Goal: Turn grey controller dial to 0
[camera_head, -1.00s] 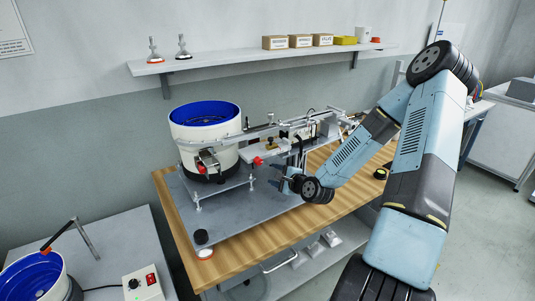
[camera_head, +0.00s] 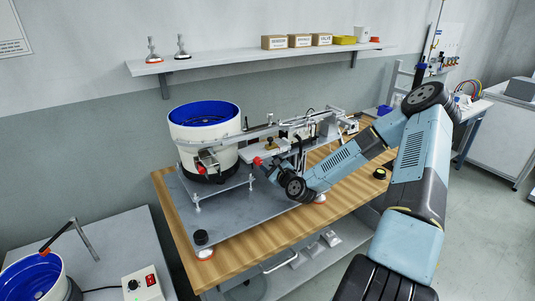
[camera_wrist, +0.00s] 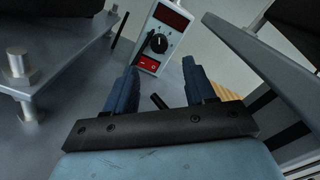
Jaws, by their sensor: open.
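A light grey controller box (camera_wrist: 175,35) shows in the wrist view, beyond my fingertips. It has a red display (camera_wrist: 171,15), a black round dial (camera_wrist: 158,43) with a white pointer mark, and a red switch (camera_wrist: 148,63). I cannot read the dial's number marks. My gripper (camera_wrist: 160,75) is open and empty, with its two blue fingers apart and the dial a little ahead between their lines. In the head view, my gripper (camera_head: 264,172) is low beside the bowl feeder, and I cannot make out this controller there.
A blue-lined bowl feeder (camera_head: 204,135) stands on a metal plate (camera_head: 240,218) on the wooden table (camera_head: 330,200). A linear rail (camera_head: 270,130) runs behind my gripper. Another controller box (camera_head: 145,283) with a black dial sits on the left table. A grey post (camera_wrist: 265,95) stands close right.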

